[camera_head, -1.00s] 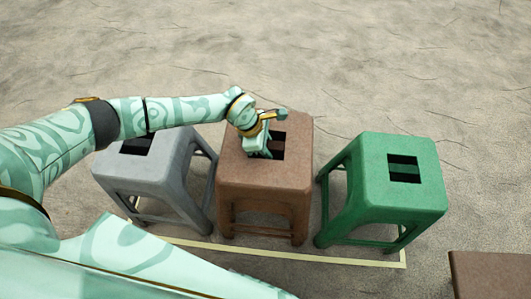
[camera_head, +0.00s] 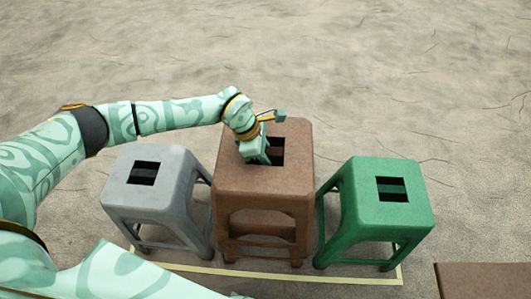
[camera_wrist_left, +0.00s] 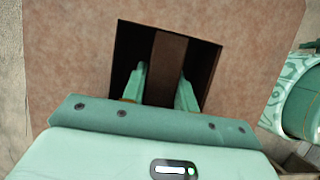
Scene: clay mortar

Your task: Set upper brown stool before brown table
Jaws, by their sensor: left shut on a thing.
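The upper brown stool (camera_head: 235,180) stands between the other stools in the head view, its seat high and close to the camera. Brown legs and crosspieces show below it; a lower brown stool seems to be partly hidden there. My left gripper (camera_head: 264,155) reaches down into the square seat hole. In the left wrist view, its two fingers (camera_wrist_left: 162,88) straddle the brown bar across the hole of the seat (camera_wrist_left: 75,60) and are shut on it. A corner of the brown table (camera_head: 490,280) shows at bottom right. My right gripper is not in view.
A grey stool (camera_head: 180,185) stands close on the left, a green stool (camera_head: 370,205) close on the right. A pale yellow line (camera_head: 330,278) runs on the floor in front. The floor behind the stools is clear.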

